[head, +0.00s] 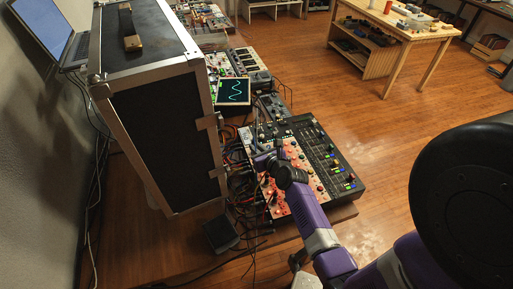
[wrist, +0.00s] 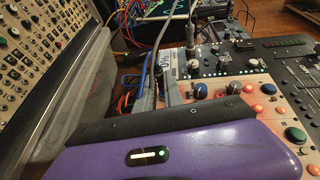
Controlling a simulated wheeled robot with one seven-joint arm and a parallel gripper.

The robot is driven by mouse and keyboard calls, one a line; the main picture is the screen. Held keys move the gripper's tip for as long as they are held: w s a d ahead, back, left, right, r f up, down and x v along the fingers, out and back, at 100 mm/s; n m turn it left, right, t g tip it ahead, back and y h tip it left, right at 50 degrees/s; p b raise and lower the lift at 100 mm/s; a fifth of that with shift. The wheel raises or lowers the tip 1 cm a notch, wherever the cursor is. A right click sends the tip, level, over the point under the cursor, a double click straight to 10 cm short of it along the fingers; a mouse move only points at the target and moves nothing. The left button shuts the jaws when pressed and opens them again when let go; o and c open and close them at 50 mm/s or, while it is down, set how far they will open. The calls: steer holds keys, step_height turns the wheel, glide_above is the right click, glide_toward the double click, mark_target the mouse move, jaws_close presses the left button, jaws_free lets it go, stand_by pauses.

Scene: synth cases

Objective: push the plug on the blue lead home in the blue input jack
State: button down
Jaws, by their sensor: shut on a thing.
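My gripper (head: 264,160) is at the left edge of the pink-and-black mixer panel (head: 292,187), low over its top left part. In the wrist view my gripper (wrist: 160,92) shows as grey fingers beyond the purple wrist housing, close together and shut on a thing. The blue lead (wrist: 148,62) comes down to the fingers from above. It is the likely thing held, but its plug is hidden between the fingers and behind the housing. The blue input jack cannot be made out, so I cannot tell how deep the plug sits.
A tall black flight case (head: 165,135) stands close on the left. Many patch cables (head: 238,185) crowd between it and the mixer. Another plug (wrist: 190,45) stands upright in the panel. A small screen (head: 234,91) stands behind. A black box (head: 221,234) lies in front.

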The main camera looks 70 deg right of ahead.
steer(key=shift+f, duration=0.3)
steer(key=c, duration=1.4)
jaws_free()
steer(key=shift+f, duration=0.1)
steer(key=shift+o, duration=0.2)
steer(key=shift+r+p, duration=0.4)
steer(key=shift+r, duration=0.45)
steer(key=shift+s+d, duration=0.1)
steer(key=shift+t+y, duration=0.3)
